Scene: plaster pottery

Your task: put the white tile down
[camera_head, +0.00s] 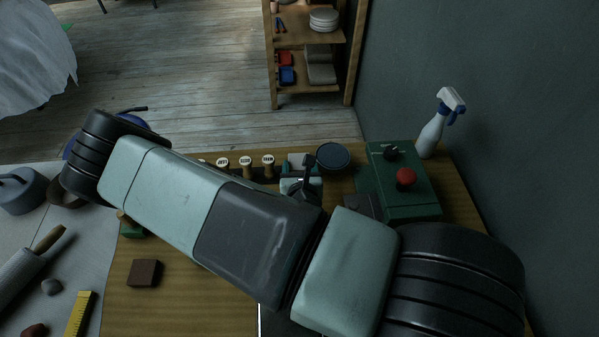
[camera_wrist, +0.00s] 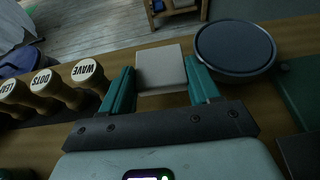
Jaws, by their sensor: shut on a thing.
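The white tile (camera_wrist: 162,66) is a pale, flat square in the wrist view. It sits between the two teal fingers of my gripper (camera_wrist: 161,82), which is shut on it by its sides. I cannot tell whether its underside touches the wooden table (camera_wrist: 262,122) or hangs just above it. In the head view my arm crosses the picture and hides much of the table. My gripper shows only in part there, near the table's far edge, and I cannot make out the tile for certain.
A dark round dish (camera_wrist: 235,46) is close to the right of the tile. Wooden-handled stamps (camera_wrist: 88,74) stand in a row to the left. A green box with a red button (camera_head: 405,178) and a spray bottle (camera_head: 436,125) stand at right. A brown block (camera_head: 144,273) lies at front left.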

